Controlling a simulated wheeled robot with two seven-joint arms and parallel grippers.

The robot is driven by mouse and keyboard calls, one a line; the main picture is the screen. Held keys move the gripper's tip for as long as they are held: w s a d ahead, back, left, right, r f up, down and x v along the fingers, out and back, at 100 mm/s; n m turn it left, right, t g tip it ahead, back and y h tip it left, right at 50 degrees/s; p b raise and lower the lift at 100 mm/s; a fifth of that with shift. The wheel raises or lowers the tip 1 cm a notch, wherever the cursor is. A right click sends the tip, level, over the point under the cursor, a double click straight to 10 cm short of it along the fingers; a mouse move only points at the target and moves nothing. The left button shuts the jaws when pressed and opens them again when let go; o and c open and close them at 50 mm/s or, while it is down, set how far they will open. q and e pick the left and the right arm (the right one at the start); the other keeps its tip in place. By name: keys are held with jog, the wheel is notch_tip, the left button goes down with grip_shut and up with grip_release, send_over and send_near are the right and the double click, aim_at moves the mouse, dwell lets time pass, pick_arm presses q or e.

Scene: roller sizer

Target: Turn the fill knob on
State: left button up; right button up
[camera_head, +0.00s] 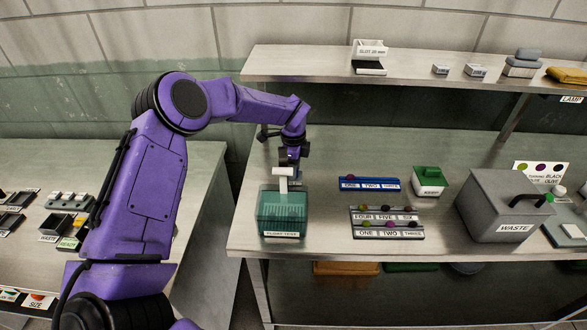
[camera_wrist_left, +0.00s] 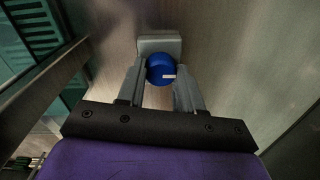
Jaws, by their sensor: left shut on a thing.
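The fill knob (camera_wrist_left: 160,67) is a round blue knob with a small white mark, mounted on a grey block (camera_wrist_left: 160,43). In the left wrist view, the fingers of my left gripper (camera_wrist_left: 161,76) are on both sides of the knob and shut on it. In the head view, my left gripper (camera_head: 288,160) points down behind the green see-through tank (camera_head: 283,213), and the knob is hidden there. A white spout-like piece (camera_head: 283,173) stands at the back of the tank. My right gripper is not in view.
A blue rack (camera_head: 369,185) and grey racks (camera_head: 388,223) stand right of the tank. A green-and-white box (camera_head: 430,181) and the grey WASTE bin (camera_head: 503,207) are farther right. A shelf (camera_head: 300,66) runs above the bench's back. The bench's left edge is close to the tank.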

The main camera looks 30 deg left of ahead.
pick_arm(q)
jog(key=m+b, duration=0.2)
jog(key=shift+f+m, duration=0.15)
jog(key=shift+m, duration=0.25)
jog(key=shift+m+b, duration=0.5)
jog(key=shift+m, duration=0.5)
jog(key=m, duration=0.2)
jog(key=shift+a+m+b, duration=0.1)
jog(key=shift+m+b, duration=0.2)
jog(key=shift+b, duration=0.1)
jog(key=m, duration=0.4)
jog(key=shift+r+m, duration=0.2)
jog(key=shift+m, duration=0.1)
jog(key=m, duration=0.5)
jog(key=shift+h, duration=0.3)
jog(key=shift+m, duration=0.3)
jog(key=o, duration=1)
jog(key=shift+o, duration=0.2)
